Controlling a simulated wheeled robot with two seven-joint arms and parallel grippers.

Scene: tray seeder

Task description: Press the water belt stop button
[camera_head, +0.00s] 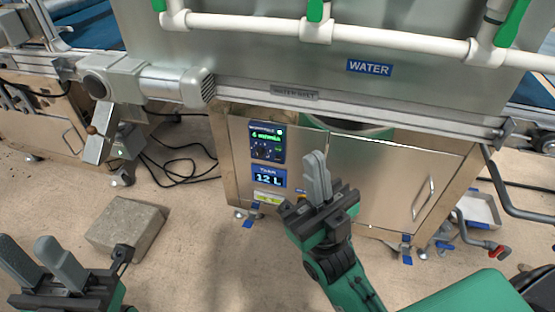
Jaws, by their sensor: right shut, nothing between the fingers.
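The steel water cabinet (385,175) stands below the WATER sign (369,68) and the small belt label (294,94). On its left front are a dark control panel (267,142) with green text and a knob, and a display (269,178) reading "12 L". I cannot make out which control is the water belt stop button. My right gripper (316,158) is shut and empty, its fingertips just right of the panel in the picture; it hides part of the cabinet front. Contact cannot be told. My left gripper (28,240) is open and empty at the lower left, away from the cabinet.
A grey block (127,228) lies on the floor left of the cabinet. White pipes (370,38) with green valve handles cross above. A belt motor (130,80) sits at upper left, with black cables (180,170) below. A white bin (478,208) stands at right.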

